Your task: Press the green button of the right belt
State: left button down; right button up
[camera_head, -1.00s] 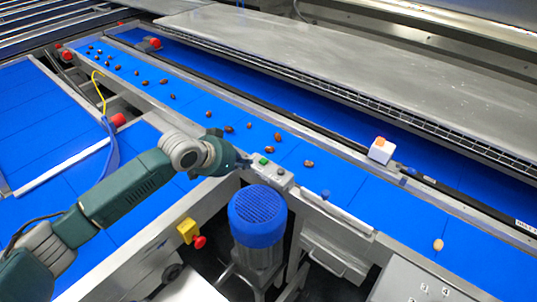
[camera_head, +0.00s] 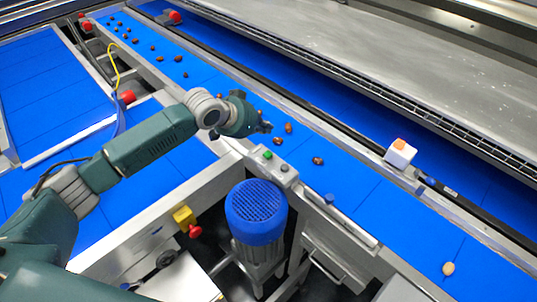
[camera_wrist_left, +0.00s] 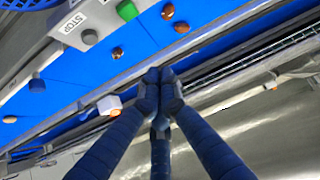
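The green button (camera_head: 267,155) sits on a small grey control box (camera_head: 273,166) on the near rail of the long blue belt (camera_head: 345,180). It also shows at the top of the left wrist view (camera_wrist_left: 127,10), beside a STOP label (camera_wrist_left: 72,23) and a grey button (camera_wrist_left: 90,37). My left gripper (camera_head: 266,127) is just beyond the box in the head view, over the belt, apart from the button. In the left wrist view its fingertips (camera_wrist_left: 158,80) are together with nothing seen between them. My right gripper is not in view.
Several brown dates (camera_head: 318,161) lie on the belt, with a pale one (camera_head: 448,268) farther right. A blue-capped motor (camera_head: 257,210) stands below the box. A yellow box with a red button (camera_head: 195,231) is left of it. A white block with an orange top (camera_head: 399,153) sits on the far rail.

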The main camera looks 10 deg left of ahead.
aim_at(265, 154)
pick_arm(q)
notch_tip(265, 154, down, 4)
jog(key=b, duration=0.3)
jog(key=shift+r, duration=0.2)
notch_tip(265, 154, down, 2)
jog(key=b, duration=0.2)
jog(key=shift+a+f+b, duration=0.1)
jog(key=shift+b, duration=0.3)
jog(key=shift+f, duration=0.8)
jog(key=shift+f+b, duration=0.25)
jog(key=shift+b, duration=0.1)
jog(key=shift+f, duration=0.1)
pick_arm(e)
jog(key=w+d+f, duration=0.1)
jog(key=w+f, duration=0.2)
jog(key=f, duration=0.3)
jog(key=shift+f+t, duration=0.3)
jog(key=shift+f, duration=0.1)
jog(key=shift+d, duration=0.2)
